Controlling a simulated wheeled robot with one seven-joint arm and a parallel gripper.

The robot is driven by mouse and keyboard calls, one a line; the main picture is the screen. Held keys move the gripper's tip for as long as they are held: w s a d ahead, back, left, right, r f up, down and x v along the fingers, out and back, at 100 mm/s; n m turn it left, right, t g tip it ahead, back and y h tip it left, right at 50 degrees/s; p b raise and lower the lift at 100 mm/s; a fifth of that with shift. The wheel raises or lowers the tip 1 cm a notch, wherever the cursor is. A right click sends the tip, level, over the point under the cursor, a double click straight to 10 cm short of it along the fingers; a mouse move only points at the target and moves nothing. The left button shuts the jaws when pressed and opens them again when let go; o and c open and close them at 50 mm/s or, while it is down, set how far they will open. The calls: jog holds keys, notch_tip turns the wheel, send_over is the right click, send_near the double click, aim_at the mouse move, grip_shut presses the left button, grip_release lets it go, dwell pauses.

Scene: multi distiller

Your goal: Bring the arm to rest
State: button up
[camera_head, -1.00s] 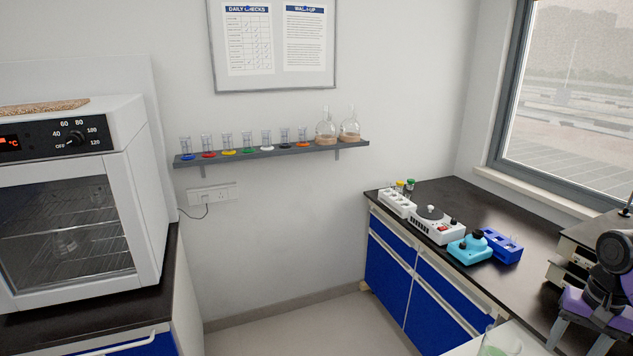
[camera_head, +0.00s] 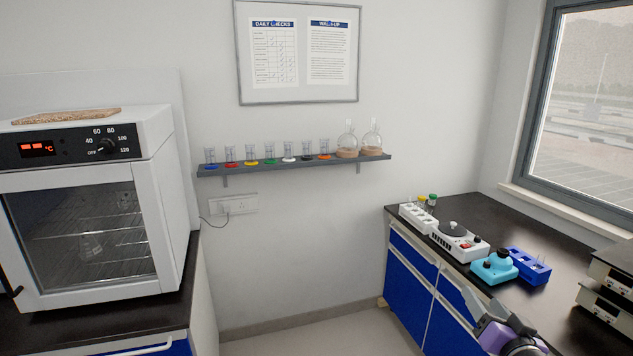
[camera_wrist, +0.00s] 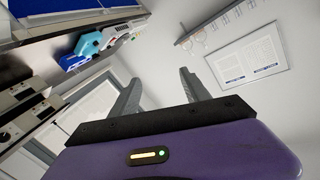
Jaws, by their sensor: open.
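My gripper (camera_wrist: 163,98) shows in the wrist view with its two grey fingers apart and nothing between them. In the head view, part of my purple and grey arm is at the bottom right, in front of the blue drawers of the right bench (camera_head: 575,300). The wrist view looks tilted toward the wall and the ceiling, past the bench.
The right bench carries a white stirrer-like device (camera_head: 460,241), a cyan device (camera_head: 494,267) and a blue rack (camera_head: 528,266). Grey stacked units (camera_head: 605,300) stand at the right edge. A white oven (camera_head: 160,220) is at left. A shelf (camera_head: 290,164) holds several glass vessels. Floor between benches is clear.

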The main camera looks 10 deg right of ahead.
jog(key=s+a+f+n+y, duration=0.1)
jog(key=s+a+f+n, duration=0.1)
jog(key=s+a, duration=0.6)
jog(key=s+a+f+n+y, duration=0.2)
jog(key=s+a, duration=0.7)
jog(key=s, duration=1)
jog(key=s+a+f+n+g+y+b, duration=0.1)
jog(key=s+a+f+n+y, duration=0.1)
jog(key=s+a, duration=0.6)
jog(key=s+f+n, duration=0.1)
jog(key=s+n, duration=0.1)
jog(key=s, duration=0.3)
jog(key=shift+s+a+f, duration=0.15)
jog(key=shift+f, duration=0.25)
